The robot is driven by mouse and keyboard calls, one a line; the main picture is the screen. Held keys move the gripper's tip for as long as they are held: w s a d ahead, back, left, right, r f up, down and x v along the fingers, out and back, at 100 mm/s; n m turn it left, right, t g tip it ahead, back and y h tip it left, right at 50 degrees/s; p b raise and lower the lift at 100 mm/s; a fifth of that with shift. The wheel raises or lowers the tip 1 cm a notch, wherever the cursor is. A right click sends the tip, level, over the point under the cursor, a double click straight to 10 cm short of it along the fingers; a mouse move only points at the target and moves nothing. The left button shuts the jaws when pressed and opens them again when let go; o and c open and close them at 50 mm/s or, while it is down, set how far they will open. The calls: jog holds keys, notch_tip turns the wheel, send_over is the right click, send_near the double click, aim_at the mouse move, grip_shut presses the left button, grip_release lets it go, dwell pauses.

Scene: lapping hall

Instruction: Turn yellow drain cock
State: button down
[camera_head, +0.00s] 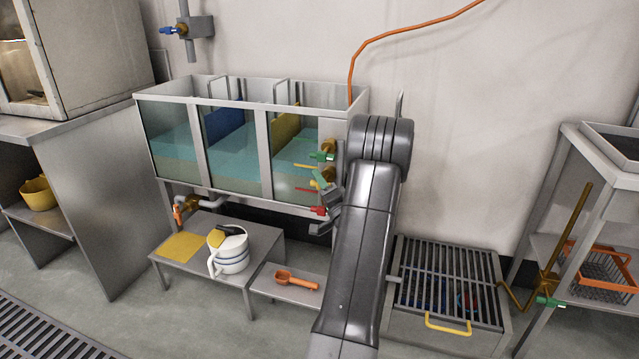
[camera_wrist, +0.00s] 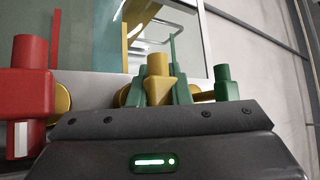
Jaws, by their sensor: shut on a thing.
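The yellow drain cock (camera_wrist: 158,68) is in the middle of a row of three cocks in the wrist view. My gripper (camera_wrist: 165,92) is shut on it, with a green fingertip on either side of the cock's yellow handle. In the head view my gripper (camera_head: 322,180) is at the right end of the glass-fronted tank, and my arm and wrist partly hide the cock there. A red cock (camera_wrist: 30,82) is to the left of the yellow one and a green cock (camera_wrist: 222,78) is to the right, both close to the gripper.
The tank (camera_head: 232,190) holds bluish liquid in several sections, with blue and yellow panels. A low table (camera_head: 185,262) below bears a white jug (camera_head: 230,252); an orange scoop (camera_head: 297,280) lies beside it. A slatted grate (camera_head: 450,285) stands right of my arm.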

jog(key=c, duration=1.3)
grip_release()
jog(key=shift+c, duration=0.2)
jog(key=p+v, duration=0.1)
jog(key=v, duration=1.2)
jog(key=shift+s+d+f+p, duration=0.15)
jog(key=shift+s+d+p, duration=0.15)
jog(key=shift+p, duration=0.1)
jog(key=shift+w+a, duration=0.1)
jog(key=b+x, duration=0.1)
jog(key=x, duration=1.2)
jog(key=shift+w+a+r+b, duration=0.2)
jog(key=shift+w+b, duration=0.05)
jog(key=shift+b, duration=0.05)
